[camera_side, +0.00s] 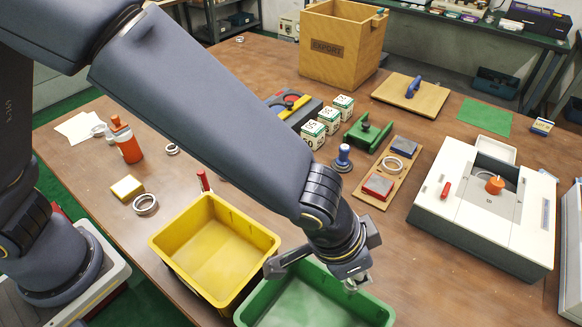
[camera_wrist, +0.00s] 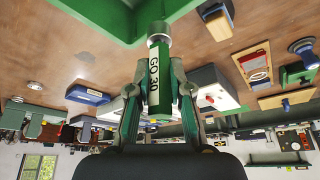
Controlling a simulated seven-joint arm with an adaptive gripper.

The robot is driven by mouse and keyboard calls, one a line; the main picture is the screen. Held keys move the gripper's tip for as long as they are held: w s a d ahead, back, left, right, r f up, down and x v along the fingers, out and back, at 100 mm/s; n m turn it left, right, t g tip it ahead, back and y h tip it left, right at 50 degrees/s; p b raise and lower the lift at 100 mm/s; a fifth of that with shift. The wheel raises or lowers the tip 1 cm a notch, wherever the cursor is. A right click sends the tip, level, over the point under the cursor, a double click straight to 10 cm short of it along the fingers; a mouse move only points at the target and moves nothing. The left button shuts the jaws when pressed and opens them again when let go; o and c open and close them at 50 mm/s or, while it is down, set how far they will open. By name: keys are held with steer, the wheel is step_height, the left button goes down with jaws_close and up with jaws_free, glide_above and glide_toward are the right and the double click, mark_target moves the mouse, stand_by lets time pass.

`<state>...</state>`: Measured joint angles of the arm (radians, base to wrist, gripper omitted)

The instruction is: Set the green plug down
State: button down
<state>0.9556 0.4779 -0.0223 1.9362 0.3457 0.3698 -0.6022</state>
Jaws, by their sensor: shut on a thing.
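The green plug (camera_wrist: 159,88), labelled "GO 30" with a silver end, is held between the two fingers of my gripper (camera_wrist: 157,97) in the wrist view. In the side view my gripper (camera_side: 352,277) is at the back of the green bin (camera_side: 290,305), low over its rim area. There the plug is mostly hidden by my wrist; only a small pale metal piece shows below it. The green bin also shows at the top of the wrist view (camera_wrist: 110,22), with the plug's silver end close to its edge. I cannot tell whether they touch.
A yellow bin (camera_side: 215,245) stands left of the green bin. Behind are a wooden tray (camera_side: 388,172) with blocks and a ring, a blue-handled tool (camera_side: 343,158), and a white machine (camera_side: 485,210). Bare table lies between the green bin and the machine.

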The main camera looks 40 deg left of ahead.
steer(key=shift+s+a+r, duration=0.2)
steer(key=shift+s, duration=0.05)
steer(key=w+a+f+n+y, duration=0.15)
steer(key=w+a+n, duration=0.3)
steer(key=a, duration=0.95)
steer(key=w+a+r+n+y, duration=0.1)
steer(key=w+a+n+y, duration=0.3)
steer(key=a, duration=0.9)
steer(key=s+a+n, duration=0.3)
steer(key=a+n, duration=0.1)
steer(key=a, duration=0.5)
steer(key=s+a+n+g+y, duration=0.1)
steer(key=s+a+n, duration=0.2)
steer(key=a, duration=0.5)
steer(key=s+a+n, duration=0.3)
steer(key=a+n, duration=0.1)
steer(key=a, duration=0.5)
steer(key=shift+w+a+f, duration=0.95)
steer(key=shift+w+f, duration=1.1)
steer(key=shift+w, duration=0.05)
steer(key=shift+w+a+f, duration=0.95)
steer(key=shift+w+f, duration=1.05)
steer(key=shift+w, duration=0.1)
steer(key=shift+w+a+f, duration=0.95)
steer(key=shift+w+f, duration=1.1)
steer(key=shift+w, duration=0.05)
steer(key=shift+f, duration=0.15)
